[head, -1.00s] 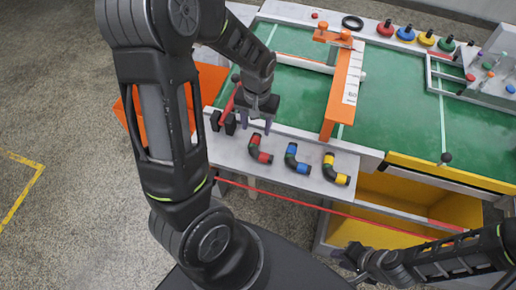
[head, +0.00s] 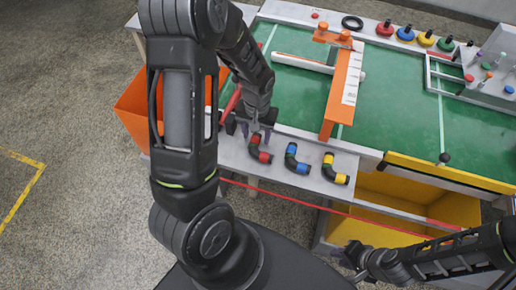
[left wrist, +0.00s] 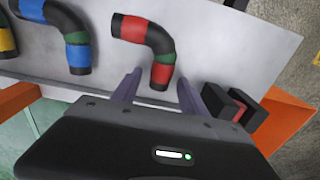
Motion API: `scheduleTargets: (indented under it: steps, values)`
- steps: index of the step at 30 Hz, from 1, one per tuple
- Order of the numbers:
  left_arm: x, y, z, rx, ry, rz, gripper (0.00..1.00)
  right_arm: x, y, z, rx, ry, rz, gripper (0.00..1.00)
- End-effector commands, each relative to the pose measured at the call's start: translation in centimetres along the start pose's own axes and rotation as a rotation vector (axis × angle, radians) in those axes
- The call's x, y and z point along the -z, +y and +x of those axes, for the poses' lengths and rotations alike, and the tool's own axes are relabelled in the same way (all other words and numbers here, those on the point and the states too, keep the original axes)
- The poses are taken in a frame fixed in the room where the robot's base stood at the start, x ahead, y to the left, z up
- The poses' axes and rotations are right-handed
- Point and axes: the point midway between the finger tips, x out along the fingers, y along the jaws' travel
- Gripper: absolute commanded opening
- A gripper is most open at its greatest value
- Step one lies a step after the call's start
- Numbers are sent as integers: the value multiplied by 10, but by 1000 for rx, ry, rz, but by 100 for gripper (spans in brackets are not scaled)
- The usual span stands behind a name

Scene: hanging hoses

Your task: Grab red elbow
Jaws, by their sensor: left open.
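The red elbow (head: 259,149) lies on the grey ledge at the front of the table, a black bent pipe with red bands and a green one. It also shows in the left wrist view (left wrist: 158,42). My left gripper (head: 255,132) is open just above it. In the left wrist view my left gripper (left wrist: 158,84) has its two fingers apart, with the lower red end of the elbow between and just beyond them. I cannot tell whether they touch it. My right gripper (head: 350,257) is at the lower right, far from the elbow; its jaws are too small to read.
A blue elbow (head: 296,158) and a yellow elbow (head: 334,169) lie to the right on the same ledge (head: 315,150). A black block with red (left wrist: 236,108) stands beside the left gripper. An orange bin (head: 137,110) is at left, a yellow bin (head: 380,196) below.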

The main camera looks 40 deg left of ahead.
Motion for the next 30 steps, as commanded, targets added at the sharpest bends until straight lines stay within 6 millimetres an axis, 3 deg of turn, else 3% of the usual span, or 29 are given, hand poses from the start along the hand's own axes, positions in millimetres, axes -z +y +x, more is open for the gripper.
scheduleTargets:
  steps: [9, 27, 30]
  values:
    - [0, 0, 0, 0, -1, 0, 51, 0, 0, 0, 0, 0, 0, 28]
    - [0, 0, 0, 0, -1, 0, 2, 0, 0, 0, 0, 0, 0, 28]
    - [0, 0, 0, 0, -1, 0, 0, 0, 0, 0, 0, 0, 0, 28]
